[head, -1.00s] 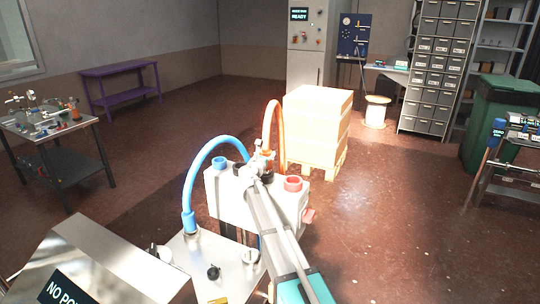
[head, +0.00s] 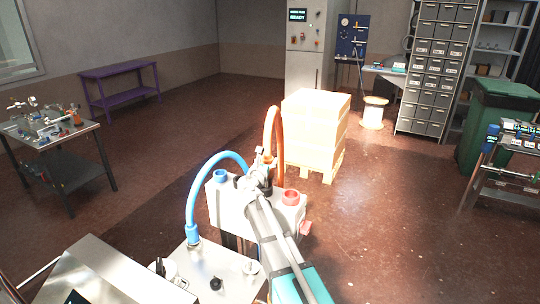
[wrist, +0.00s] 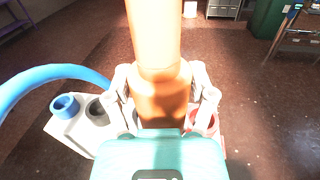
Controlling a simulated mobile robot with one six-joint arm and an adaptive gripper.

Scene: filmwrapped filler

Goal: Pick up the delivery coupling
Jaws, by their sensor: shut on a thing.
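The delivery coupling is the orange end piece (wrist: 160,95) of an orange hose, filling the middle of the wrist view. In the head view the orange hose (head: 279,140) arches up behind the white block. My gripper (wrist: 163,98) has its light fingers closed on both sides of the coupling. In the head view my gripper (head: 260,176) is over the top of the white block (head: 228,204), between its blue and red ports. The coupling's lower end is hidden by my gripper, so I cannot tell whether it is still seated.
A blue hose (head: 191,200) arches at the block's left, close to my arm. A steel cabinet (head: 110,265) stands at front left. Boxes on a pallet (head: 316,130) stand behind the block. The floor at right is clear up to a bench and green bin (head: 497,120).

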